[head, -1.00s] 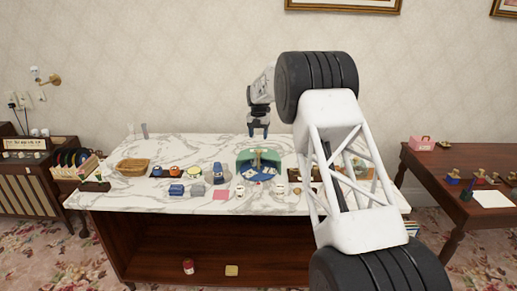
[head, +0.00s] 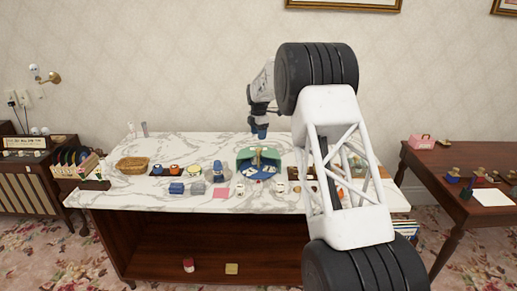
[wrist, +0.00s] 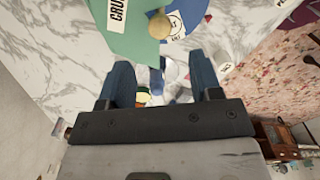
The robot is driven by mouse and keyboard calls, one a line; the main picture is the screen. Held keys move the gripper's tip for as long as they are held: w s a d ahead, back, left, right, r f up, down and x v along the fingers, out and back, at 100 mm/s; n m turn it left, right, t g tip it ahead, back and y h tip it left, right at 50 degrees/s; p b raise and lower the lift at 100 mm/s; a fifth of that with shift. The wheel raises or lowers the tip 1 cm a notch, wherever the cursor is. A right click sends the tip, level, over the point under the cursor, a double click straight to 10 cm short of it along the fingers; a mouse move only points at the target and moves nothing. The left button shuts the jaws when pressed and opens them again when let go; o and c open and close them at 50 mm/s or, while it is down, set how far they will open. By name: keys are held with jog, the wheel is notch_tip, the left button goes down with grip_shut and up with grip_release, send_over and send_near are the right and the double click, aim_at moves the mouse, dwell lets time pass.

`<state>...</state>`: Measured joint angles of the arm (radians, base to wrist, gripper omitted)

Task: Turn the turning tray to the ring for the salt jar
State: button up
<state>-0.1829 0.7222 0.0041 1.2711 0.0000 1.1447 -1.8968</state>
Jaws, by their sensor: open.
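The turning tray (head: 243,160) is a round green and blue piece at the middle of the marble table, with a post standing up from it. In the wrist view it fills the top: a green part (wrist: 128,40) with a label partly cut off, a blue part (wrist: 190,12) with a white ring mark, and a round wooden knob (wrist: 159,26). My gripper (head: 261,134) is open and empty, above and behind the tray. Its two blue fingers (wrist: 162,82) stand apart, with the knob beyond them. I cannot tell which small jar is the salt jar.
Small white jars (head: 280,187) stand in front of the tray. The marble behind the tray is mostly clear.

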aim_at(259, 149)
jog(key=shift+f, duration=0.15)
jog(key=shift+f, duration=3.75)
grip_shut()
